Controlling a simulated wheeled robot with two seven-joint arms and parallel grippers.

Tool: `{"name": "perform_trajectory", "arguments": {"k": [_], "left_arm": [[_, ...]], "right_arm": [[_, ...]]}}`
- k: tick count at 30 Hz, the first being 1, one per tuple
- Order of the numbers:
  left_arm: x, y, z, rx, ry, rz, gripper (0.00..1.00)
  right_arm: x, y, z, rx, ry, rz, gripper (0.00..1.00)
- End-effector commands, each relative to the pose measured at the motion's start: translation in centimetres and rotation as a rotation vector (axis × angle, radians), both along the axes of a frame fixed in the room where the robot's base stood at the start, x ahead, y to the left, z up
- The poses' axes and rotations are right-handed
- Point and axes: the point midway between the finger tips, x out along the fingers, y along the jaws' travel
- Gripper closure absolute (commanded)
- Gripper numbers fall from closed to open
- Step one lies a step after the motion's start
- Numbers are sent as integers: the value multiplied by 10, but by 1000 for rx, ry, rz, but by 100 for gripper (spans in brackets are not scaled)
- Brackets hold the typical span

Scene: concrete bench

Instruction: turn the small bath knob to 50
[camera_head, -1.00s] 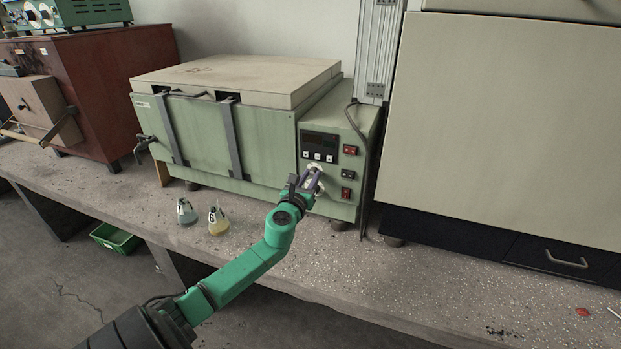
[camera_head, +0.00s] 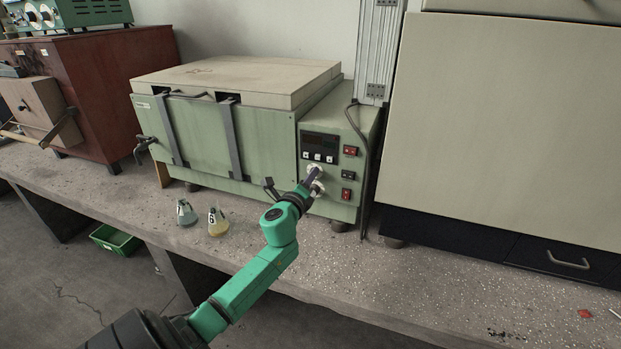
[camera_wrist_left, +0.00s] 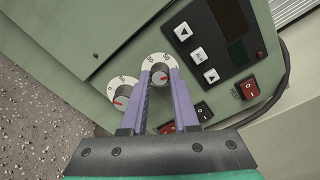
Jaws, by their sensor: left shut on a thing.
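The green bath (camera_head: 205,130) stands on the bench with a control panel on its right front. Two small knobs with white dials sit under the display. My left gripper (camera_wrist_left: 160,78) is shut on the upper knob (camera_wrist_left: 159,70), the one nearer the display, with one finger on each side. A red mark shows on that knob; its exact reading is too small to tell. In the head view my left gripper (camera_head: 310,180) reaches the panel and partly hides the knobs. The lower knob (camera_wrist_left: 121,92) is free beside the fingers, with its own red mark.
Red rocker switches (camera_head: 350,151) are right of the knobs, and the display with buttons (camera_head: 319,147) is above. Two small flasks, one bluish (camera_head: 186,213) and one yellow (camera_head: 217,224), stand left of my arm. A large beige cabinet (camera_head: 500,120) is at right.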

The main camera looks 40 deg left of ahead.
Motion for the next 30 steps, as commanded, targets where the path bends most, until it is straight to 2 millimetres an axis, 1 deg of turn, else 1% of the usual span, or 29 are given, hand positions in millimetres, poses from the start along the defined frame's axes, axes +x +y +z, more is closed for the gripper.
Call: {"name": "perform_trajectory", "arguments": {"k": [18,24,30], "left_arm": [[0,0,0,-546,-189,0,100],[0,0,0,-683,-238,0,100],[0,0,0,-775,-270,0,100]], "right_arm": [[0,-1,7,-1,0,2,100],[0,-1,9,-1,0,2,100],[0,-1,11,-1,0,2,100]]}}
